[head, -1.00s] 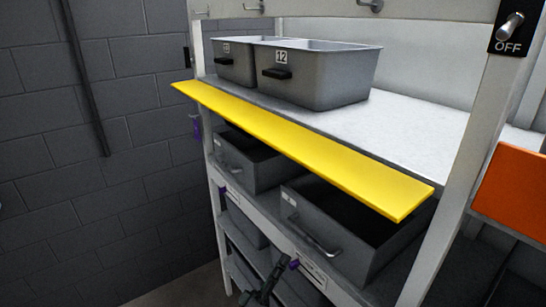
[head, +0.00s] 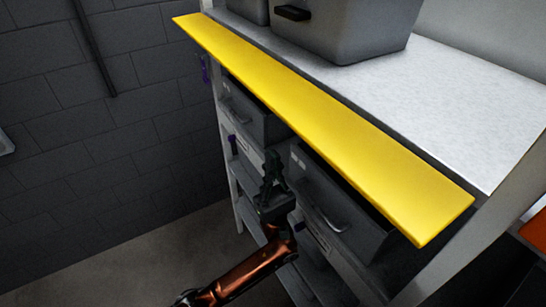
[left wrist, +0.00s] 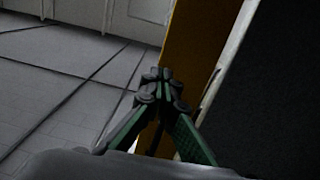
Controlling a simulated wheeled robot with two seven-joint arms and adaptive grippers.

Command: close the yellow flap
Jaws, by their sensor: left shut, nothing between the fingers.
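The yellow flap (head: 320,120) is a long flat board along the front edge of the upper shelf in the head view. It sticks out roughly level, over the drawers below. My left gripper (head: 271,160) is below the flap, in front of the grey drawers, with its fingers pointing up. It is shut and empty. In the left wrist view the shut fingertips (left wrist: 160,75) show in front of a yellow-orange surface, the flap (left wrist: 190,50), seen in shade. I cannot tell whether they touch it. My right gripper is not in view.
Grey bins (head: 350,30) stand on the pale shelf (head: 450,90) behind the flap. Grey drawers (head: 335,205) sit below it. A rack post (head: 470,235) stands at the right. A dark block wall (head: 110,150) and open floor (head: 130,250) lie to the left.

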